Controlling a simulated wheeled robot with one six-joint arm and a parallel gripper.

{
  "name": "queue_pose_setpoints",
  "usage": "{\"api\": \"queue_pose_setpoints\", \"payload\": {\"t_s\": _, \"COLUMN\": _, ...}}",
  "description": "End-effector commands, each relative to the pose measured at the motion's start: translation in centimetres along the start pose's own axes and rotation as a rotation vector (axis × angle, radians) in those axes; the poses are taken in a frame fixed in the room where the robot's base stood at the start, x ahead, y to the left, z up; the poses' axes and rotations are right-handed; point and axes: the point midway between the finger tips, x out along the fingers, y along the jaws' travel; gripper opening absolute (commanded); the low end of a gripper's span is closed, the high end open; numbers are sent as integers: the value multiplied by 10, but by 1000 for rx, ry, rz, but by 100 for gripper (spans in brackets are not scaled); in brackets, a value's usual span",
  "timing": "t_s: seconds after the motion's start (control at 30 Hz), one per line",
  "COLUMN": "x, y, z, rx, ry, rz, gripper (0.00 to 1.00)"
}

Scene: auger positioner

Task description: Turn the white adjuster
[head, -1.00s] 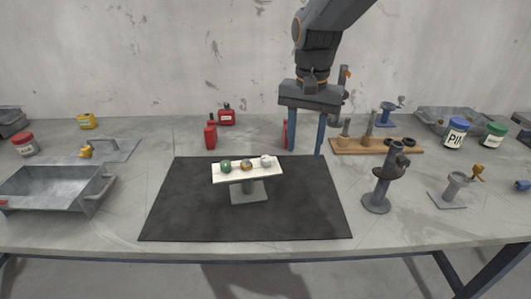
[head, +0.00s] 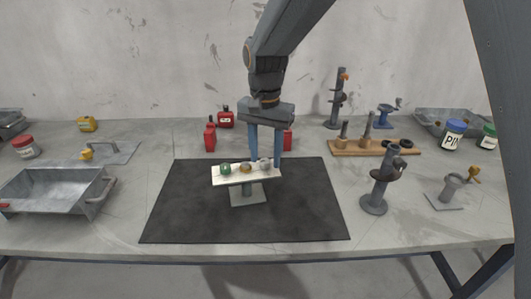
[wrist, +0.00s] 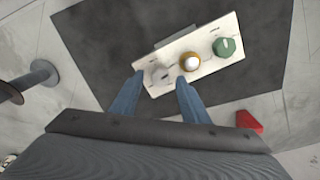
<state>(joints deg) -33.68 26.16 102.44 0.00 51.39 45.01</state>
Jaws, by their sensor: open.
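The white adjuster (head: 265,164) sits at the right end of a small white panel (head: 232,181) on a pedestal. In the wrist view the white adjuster (wrist: 160,74) lies between and just beyond my fingertips. A yellow adjuster (head: 246,168) with a pale top is in the middle and a green adjuster (head: 225,169) is at the left end. My gripper (head: 266,163) points down with its blue fingers apart and empty, at the white adjuster's end of the panel. In the head view a finger partly overlaps the white adjuster. I cannot tell whether the fingers touch it.
The panel stands on a dark mat (head: 180,215). Red containers (head: 210,137) stand behind it. A wooden rack (head: 375,147) and a grey stand (head: 378,185) are to the right. A metal tray (head: 55,190) is at the left. The mat's front is clear.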

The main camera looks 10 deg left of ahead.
Motion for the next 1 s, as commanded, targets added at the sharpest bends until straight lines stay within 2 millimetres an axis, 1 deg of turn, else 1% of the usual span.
{"api": "queue_pose_setpoints", "payload": {"t_s": 0.2, "x": 1, "y": 0, "z": 0, "rx": 0, "ry": 0, "rz": 0, "gripper": 41}}
{"api": "queue_pose_setpoints", "payload": {"t_s": 0.23, "x": 1, "y": 0, "z": 0, "rx": 0, "ry": 0, "rz": 0, "gripper": 40}}
{"api": "queue_pose_setpoints", "payload": {"t_s": 0.47, "x": 1, "y": 0, "z": 0, "rx": 0, "ry": 0, "rz": 0, "gripper": 1}}
{"api": "queue_pose_setpoints", "payload": {"t_s": 0.77, "x": 0, "y": 0, "z": 0, "rx": -32, "ry": -1, "rz": 1, "gripper": 0}}
{"api": "queue_pose_setpoints", "payload": {"t_s": 1.0, "x": 0, "y": 0, "z": 0, "rx": -160, "ry": -1, "rz": 1, "gripper": 0}}
